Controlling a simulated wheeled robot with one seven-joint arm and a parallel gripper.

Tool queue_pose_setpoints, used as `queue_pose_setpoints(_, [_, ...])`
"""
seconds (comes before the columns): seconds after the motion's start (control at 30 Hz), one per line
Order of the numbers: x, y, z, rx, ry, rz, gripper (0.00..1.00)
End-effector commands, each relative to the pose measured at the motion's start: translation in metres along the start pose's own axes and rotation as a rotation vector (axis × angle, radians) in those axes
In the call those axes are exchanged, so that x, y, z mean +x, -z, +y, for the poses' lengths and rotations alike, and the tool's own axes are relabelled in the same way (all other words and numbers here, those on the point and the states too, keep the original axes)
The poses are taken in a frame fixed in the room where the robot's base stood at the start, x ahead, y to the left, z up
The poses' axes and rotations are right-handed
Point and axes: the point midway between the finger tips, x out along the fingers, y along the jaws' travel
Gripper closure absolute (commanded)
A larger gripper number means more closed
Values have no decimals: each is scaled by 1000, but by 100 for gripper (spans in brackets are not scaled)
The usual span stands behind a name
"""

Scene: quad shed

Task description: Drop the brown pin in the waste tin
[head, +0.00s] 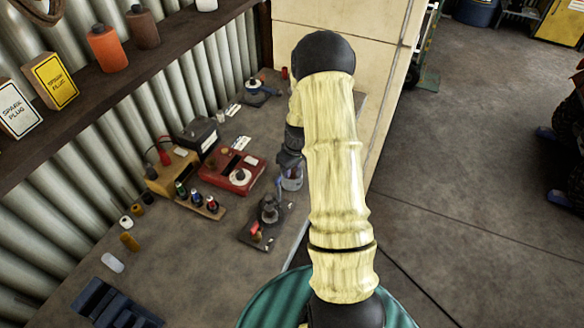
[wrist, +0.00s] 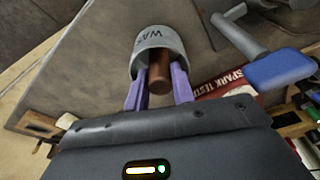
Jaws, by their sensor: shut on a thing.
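The brown pin (wrist: 159,78) is upright between the purple fingers of my gripper (wrist: 160,72) in the wrist view, and the fingers are shut on it. The waste tin (wrist: 152,38) is a grey round can with dark letters beginning "WAS". Its dark mouth lies at the pin's far end; I cannot tell whether that end is inside the rim. In the head view the tin (head: 292,182) stands near the bench's right edge, directly below my gripper (head: 287,164). The pin is hidden there by my gripper.
A red spark tester (head: 232,172) stands left of the tin on the bench (head: 190,250). A dark device on a plate (head: 268,212) is in front. A blue-handled tool (wrist: 280,69) lies close beside the tin. Bottles in a rack (head: 200,200) stand further left.

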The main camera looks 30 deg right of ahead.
Motion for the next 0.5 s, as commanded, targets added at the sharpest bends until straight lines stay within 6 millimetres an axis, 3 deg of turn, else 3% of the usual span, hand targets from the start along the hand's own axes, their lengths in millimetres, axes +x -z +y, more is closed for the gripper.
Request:
queue_pose_setpoints(0.07, [1, 0, 0, 0, 0, 0, 67])
queue_pose_setpoints(0.5, [-5, 1, 0, 0, -1, 1, 67])
